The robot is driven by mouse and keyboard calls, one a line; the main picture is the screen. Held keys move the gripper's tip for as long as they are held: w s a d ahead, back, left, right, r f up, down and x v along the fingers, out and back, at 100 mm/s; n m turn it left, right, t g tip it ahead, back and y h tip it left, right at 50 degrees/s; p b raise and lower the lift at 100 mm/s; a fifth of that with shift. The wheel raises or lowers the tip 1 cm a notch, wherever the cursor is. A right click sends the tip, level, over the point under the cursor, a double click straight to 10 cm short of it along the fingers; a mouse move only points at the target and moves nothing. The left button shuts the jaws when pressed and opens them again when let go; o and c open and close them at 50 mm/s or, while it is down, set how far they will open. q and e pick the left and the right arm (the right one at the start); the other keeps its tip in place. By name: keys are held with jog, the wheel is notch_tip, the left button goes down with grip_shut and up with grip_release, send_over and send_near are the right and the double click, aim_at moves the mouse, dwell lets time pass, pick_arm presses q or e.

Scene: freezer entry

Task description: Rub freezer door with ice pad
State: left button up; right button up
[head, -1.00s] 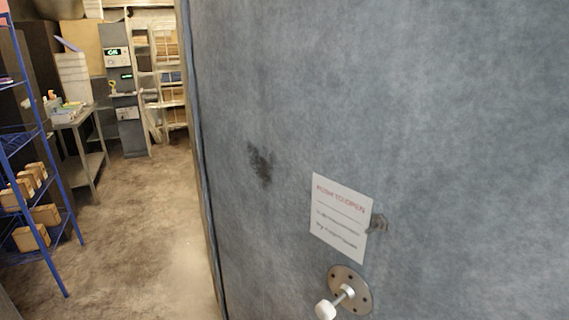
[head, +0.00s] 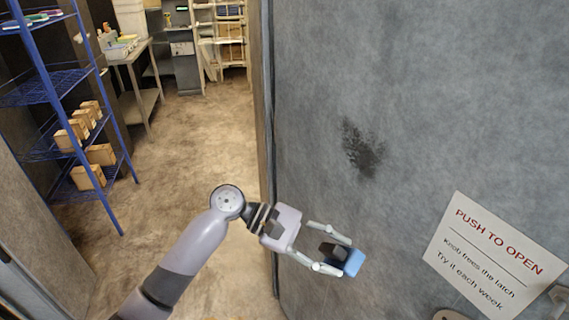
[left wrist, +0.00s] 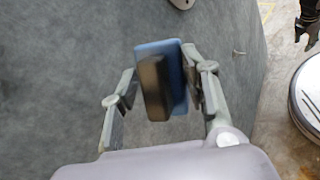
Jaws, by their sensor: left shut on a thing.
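The freezer door (head: 420,110) is a large frosted blue-grey panel filling the right of the head view. A dark smudge (head: 362,148) marks it. My left gripper (head: 336,256) is in front of the door, below the smudge and apart from it. It is shut on the ice pad (head: 353,263), a small blue block with a black part. In the left wrist view the pad (left wrist: 176,75) sits between both fingers, with the grey door (left wrist: 60,90) behind it. I cannot tell whether the pad touches the door.
A blue shelf rack (head: 75,140) with boxes stands left. A metal table (head: 135,85) stands farther back. The floor (head: 190,150) between is clear.

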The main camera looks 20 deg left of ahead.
pick_arm(q)
jog(key=w+a+r+n+t+y, duration=0.1)
jog(key=w+a+r+n+t, duration=0.3)
jog(key=a+r+n+t, duration=0.3)
jog(key=w+a+r+n+t, duration=0.4)
jog(key=a+r+t, duration=0.15)
jog(key=t, duration=0.45)
jog(key=shift+w+d+f, duration=0.15)
jog(key=shift+w+d, duration=0.35)
jog(key=shift+w, duration=0.2)
jog(key=shift+w+d+f, duration=0.1)
jog(key=shift+w+d, duration=0.35)
jog(key=shift+w, duration=0.3)
jog(key=shift+w+d+f, duration=0.15)
jog(key=shift+w+d, duration=0.35)
jog(key=shift+w, duration=0.2)
pick_arm(e)
jog(key=shift+s+r, duration=0.2)
jog(key=shift+s, duration=0.35)
pick_arm(q)
jog(key=shift+w+d, duration=0.5)
jog(key=shift+w, duration=0.2)
pick_arm(e)
jog(key=shift+a, duration=0.25)
pick_arm(q)
jog(key=shift+s+d, duration=0.1)
